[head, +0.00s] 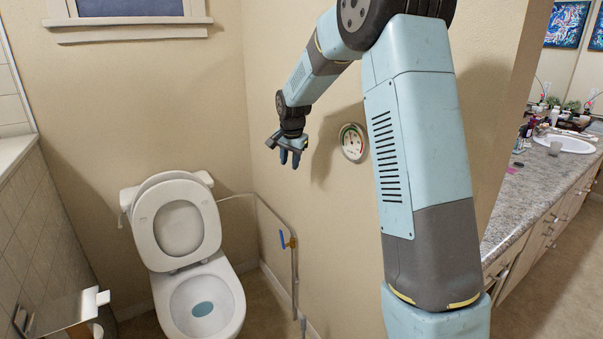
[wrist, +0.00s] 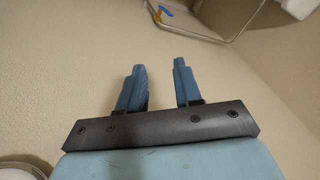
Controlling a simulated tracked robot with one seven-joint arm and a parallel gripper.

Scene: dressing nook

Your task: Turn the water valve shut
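The water valve (head: 283,240) has a blue lever handle on a brass-coloured body, set in a thin metal pipe low on the wall right of the toilet. In the head view the lever looks roughly upright, in line with the vertical pipe.
The pipe (head: 295,275) runs down the wall and across to the toilet (head: 178,220), whose lid is up. A round gauge (head: 353,142) is on the wall beside my arm. A counter with a sink (head: 565,144) stands at right. The space between gripper and valve looks clear.

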